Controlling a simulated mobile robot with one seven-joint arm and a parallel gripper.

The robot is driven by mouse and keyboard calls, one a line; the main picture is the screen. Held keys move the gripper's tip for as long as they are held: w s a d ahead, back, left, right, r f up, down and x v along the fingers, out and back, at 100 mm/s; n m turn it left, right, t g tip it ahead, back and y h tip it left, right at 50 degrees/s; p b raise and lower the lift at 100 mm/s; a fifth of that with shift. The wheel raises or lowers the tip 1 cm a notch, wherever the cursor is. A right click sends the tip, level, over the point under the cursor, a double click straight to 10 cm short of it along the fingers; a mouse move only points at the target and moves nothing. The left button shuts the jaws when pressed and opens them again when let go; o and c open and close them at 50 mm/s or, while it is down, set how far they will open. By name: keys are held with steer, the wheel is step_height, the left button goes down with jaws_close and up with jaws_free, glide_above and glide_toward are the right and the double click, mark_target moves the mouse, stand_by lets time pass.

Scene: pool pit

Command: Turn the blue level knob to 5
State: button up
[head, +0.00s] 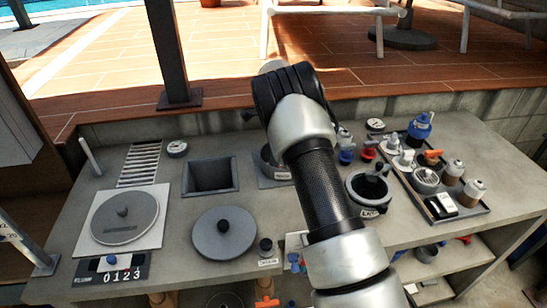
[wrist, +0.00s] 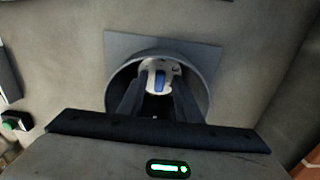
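A small blue knob (head: 111,260) sits on a dark panel (head: 88,270) marked 0 1 2 3 at the table's front left. I see no 5 on it. My gripper is hidden behind my arm in the head view. In the wrist view my gripper (wrist: 160,88) reaches into a round grey cup (wrist: 205,82) on a square plate. A white piece with a blue bar (wrist: 159,80) shows inside the cup, between the fingertips. The fingers are apart, but I cannot tell whether they touch it. I cannot tell whether this blue bar is the level knob.
A round lid (head: 223,232), a square basin (head: 210,175) and a round plate (head: 124,215) are on the left half. A tray (head: 462,212) with valves and bottles stands at the right. A grey pot (head: 369,186) is right of my arm. A dark post (head: 168,50) rises behind.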

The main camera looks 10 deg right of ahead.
step_height(320, 180, up, 17)
steer(key=shift+p, duration=0.45)
steer(key=s+d+r+n+t+y+p, duration=0.1)
steer(key=s+d+r+n+t+p, duration=0.15)
steer(key=s+r+n, duration=0.95)
steer(key=s+a+r+n+t+p, duration=0.1)
steer(key=s+n, duration=0.2)
steer(key=s, duration=1.1)
steer(key=s+a+r+n+t+h+p, duration=0.1)
steer(key=s+r+n+t, duration=0.1)
steer(key=s, duration=1.1)
steer(key=shift+s+r+n, duration=0.25)
steer(key=shift+s+n, duration=0.1)
steer(key=shift+n, duration=0.25)
